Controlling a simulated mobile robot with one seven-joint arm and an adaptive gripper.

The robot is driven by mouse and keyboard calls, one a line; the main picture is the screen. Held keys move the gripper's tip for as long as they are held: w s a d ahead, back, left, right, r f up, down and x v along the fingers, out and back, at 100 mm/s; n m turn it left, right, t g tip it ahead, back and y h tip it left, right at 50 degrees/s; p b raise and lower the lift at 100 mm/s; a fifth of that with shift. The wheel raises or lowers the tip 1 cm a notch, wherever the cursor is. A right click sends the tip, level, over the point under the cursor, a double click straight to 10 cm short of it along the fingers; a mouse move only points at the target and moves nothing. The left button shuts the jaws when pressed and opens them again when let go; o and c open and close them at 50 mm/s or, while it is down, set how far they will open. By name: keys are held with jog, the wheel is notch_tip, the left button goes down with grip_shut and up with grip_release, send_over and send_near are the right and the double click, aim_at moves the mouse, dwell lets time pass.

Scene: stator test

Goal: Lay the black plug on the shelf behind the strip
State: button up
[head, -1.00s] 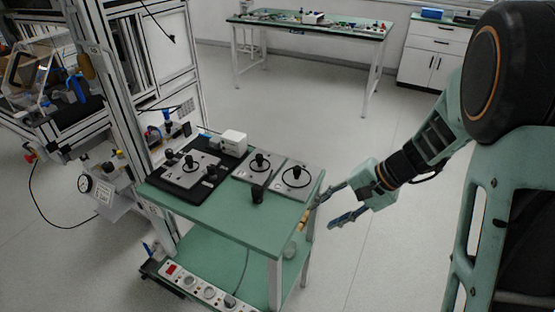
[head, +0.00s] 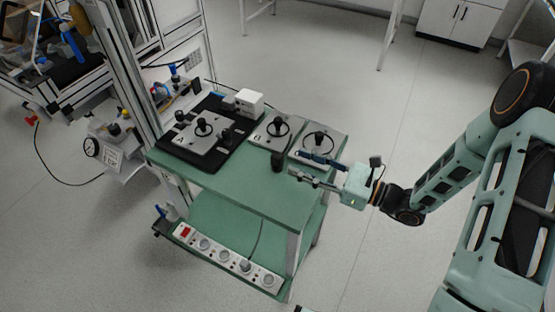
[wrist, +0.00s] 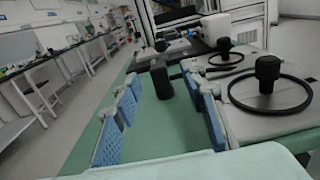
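The black plug (head: 277,161) stands upright near the front edge of the green table top (head: 222,184). It also shows in the wrist view (wrist: 160,79), beyond and between my fingertips. My gripper (head: 296,164) is open and empty, just right of the plug at the table's right edge, fingers pointing at it. The fingers seem apart from it. The white power strip (head: 215,252) lies along the front edge of the lower green shelf (head: 222,224). A dark plug with a cable sits in the strip. The shelf behind the strip looks bare except for this cable.
Two grey plates (head: 272,131) with black knobs and rings lie close behind the plug; the right one is beside my finger. A black mat (head: 178,150) with a grey fixture and a white box (head: 250,101) stand farther back. A metal frame rises at the left.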

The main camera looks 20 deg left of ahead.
aim_at(282, 158)
jog(key=a, duration=0.7)
jog(key=shift+w+a+f, duration=0.1)
jog(key=shift+a, duration=0.1)
jog(key=shift+c, duration=0.3)
grip_shut()
